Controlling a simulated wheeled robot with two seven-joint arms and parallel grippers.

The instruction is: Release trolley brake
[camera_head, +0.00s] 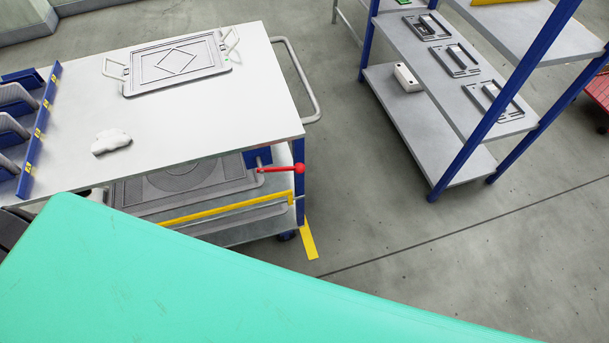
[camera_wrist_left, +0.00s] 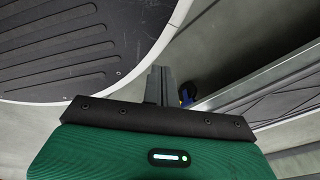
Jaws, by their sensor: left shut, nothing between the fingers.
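The trolley (camera_head: 215,110) stands at the left of the head view, with a pale top and blue posts. The brake lever (camera_head: 275,169) is a red rod with a round red knob (camera_head: 299,168), sticking out near its right front corner, below the top. My left gripper (camera_wrist_left: 160,85) shows only in the left wrist view. Its fingers are together and empty, apart from anything I can make out as the lever. The head view shows neither gripper. The right gripper is out of view.
A yellow bar (camera_head: 225,208) runs along the trolley's front under the lever. A framed plate (camera_head: 175,62) and a small white piece (camera_head: 111,141) lie on top. A blue-posted rack (camera_head: 425,110) stands at the right, with open floor (camera_head: 385,225) between.

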